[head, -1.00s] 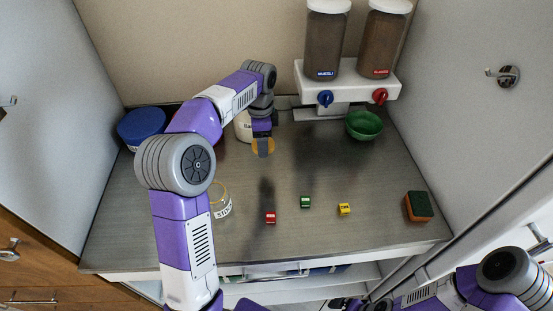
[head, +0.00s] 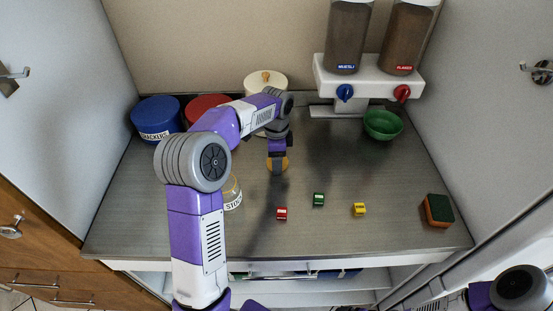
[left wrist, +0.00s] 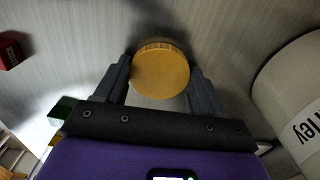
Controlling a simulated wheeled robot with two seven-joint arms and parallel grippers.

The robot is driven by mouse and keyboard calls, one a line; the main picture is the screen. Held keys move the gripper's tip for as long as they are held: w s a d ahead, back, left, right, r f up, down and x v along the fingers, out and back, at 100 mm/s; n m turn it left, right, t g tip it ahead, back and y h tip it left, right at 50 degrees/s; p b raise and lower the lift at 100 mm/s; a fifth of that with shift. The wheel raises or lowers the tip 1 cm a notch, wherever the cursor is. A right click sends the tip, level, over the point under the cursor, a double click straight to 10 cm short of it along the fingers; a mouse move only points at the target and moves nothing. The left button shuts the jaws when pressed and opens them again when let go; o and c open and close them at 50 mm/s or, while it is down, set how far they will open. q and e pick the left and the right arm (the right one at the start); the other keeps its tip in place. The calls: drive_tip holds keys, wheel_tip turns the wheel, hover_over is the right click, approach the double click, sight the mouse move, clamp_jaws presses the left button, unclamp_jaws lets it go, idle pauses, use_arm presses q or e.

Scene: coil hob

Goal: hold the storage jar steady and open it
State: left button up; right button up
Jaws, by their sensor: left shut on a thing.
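The storage jar (head: 233,196) is a clear glass jar with a white label. It stands on the counter at left of centre in the head view, partly hidden behind my left arm. My left gripper (head: 277,166) is to the right of the jar and farther back, apart from it. It is shut on a round tan lid (head: 276,164). In the left wrist view the lid (left wrist: 161,69) sits between the two fingers (left wrist: 161,80). Part of my right arm shows at the lower right of the head view, but its gripper is not clearly seen.
Red (head: 282,214), green (head: 319,199) and yellow (head: 359,209) cubes lie right of the jar. A sponge (head: 437,211) is at the right. Blue (head: 157,115), red (head: 205,105) and cream (head: 265,85) canisters, a dispenser (head: 370,75) and a green bowl (head: 383,124) stand behind.

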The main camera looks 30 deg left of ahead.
use_arm(q)
drive_tip(key=o, duration=1.2)
drive_tip(key=shift+f, duration=0.1)
drive_tip(key=shift+c, duration=0.2)
wheel_tip(320, 180, up, 12)
drive_tip(key=p, duration=0.4)
drive_tip(key=shift+r, duration=0.2)
